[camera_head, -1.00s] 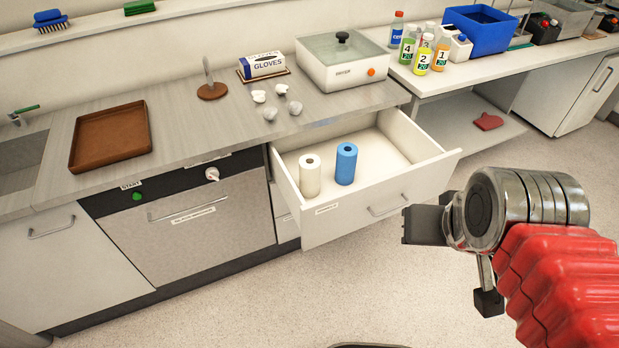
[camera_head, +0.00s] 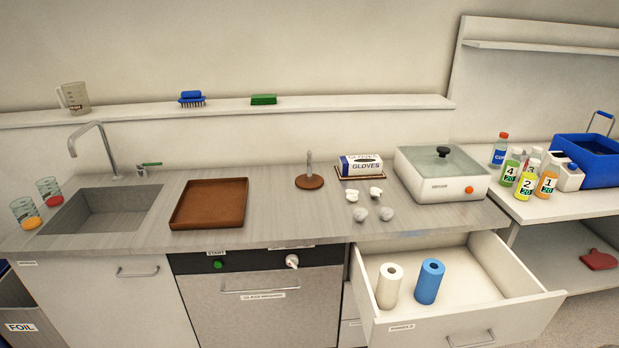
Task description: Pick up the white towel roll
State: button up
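The white towel roll (camera_head: 389,286) stands upright inside the open drawer (camera_head: 531,303), near its left front corner. A blue roll (camera_head: 429,281) stands upright just to its right, a small gap apart. My gripper is not in the current view, so its state and its distance from the roll are hidden.
Above the drawer, the counter holds a glove box (camera_head: 361,166), a lidded white appliance (camera_head: 440,178), a wooden stand (camera_head: 309,181) and several crumpled pieces. A brown tray (camera_head: 182,215) and a sink (camera_head: 100,214) are further left. The drawer's right part is empty.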

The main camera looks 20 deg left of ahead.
aim_at(389, 277)
jog(key=k, duration=0.65)
jog(key=u, duration=0.4)
jog(key=i, duration=0.8)
jog(key=u, duration=0.9)
jog(key=i, duration=1.2)
jog(key=u, duration=0.15)
